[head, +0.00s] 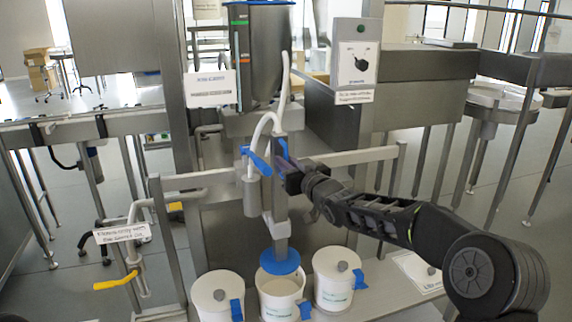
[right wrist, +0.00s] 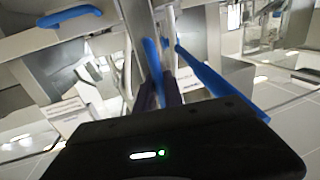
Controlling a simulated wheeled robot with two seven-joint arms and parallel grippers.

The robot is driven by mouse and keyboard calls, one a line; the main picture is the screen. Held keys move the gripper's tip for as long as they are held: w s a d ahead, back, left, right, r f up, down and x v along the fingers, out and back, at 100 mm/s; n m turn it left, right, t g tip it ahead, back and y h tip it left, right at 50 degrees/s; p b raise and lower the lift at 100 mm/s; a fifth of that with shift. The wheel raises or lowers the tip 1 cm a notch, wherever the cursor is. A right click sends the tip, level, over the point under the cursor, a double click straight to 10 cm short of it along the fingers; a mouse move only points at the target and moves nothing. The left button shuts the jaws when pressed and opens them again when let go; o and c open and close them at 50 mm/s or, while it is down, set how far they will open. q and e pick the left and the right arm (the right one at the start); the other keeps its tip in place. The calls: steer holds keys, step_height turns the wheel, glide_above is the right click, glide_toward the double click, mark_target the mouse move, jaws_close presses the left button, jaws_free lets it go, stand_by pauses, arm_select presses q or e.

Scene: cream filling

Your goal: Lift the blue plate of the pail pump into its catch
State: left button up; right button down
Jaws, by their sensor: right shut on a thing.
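The round blue plate (head: 281,261) sits at the bottom of the upright metal column (head: 281,215) of the pump, over the mouth of the open middle pail (head: 279,291). I cannot tell a catch apart. My right gripper (head: 287,172) is at the upper part of the column, shut on a blue handle (head: 282,147). In the right wrist view a narrow blue part (right wrist: 152,70) runs down to the dark fingers (right wrist: 165,92), which hide its lower end. My left gripper is not in view.
A blue lever (head: 256,161) and white hose stand just left of the column. Lidded pails (head: 217,297) (head: 338,280) flank the open one. A steel hopper (head: 265,55) hangs above. A sign with a black knob (head: 359,62) stands right. A yellow-handled valve (head: 117,281) is at lower left.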

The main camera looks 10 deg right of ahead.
steer(key=c, duration=1.6)
jaws_free()
steer(key=shift+r, duration=0.45)
steer(key=shift+c, duration=0.2)
steer(key=shift+o, duration=0.9)
steer(key=shift+f, duration=0.2)
steer(key=shift+s+f, duration=0.15)
steer(key=shift+s, duration=0.15)
steer(key=b+v, duration=0.1)
steer(key=v, duration=0.6)
steer(key=shift+b, duration=0.35)
steer(key=shift+d, duration=0.1)
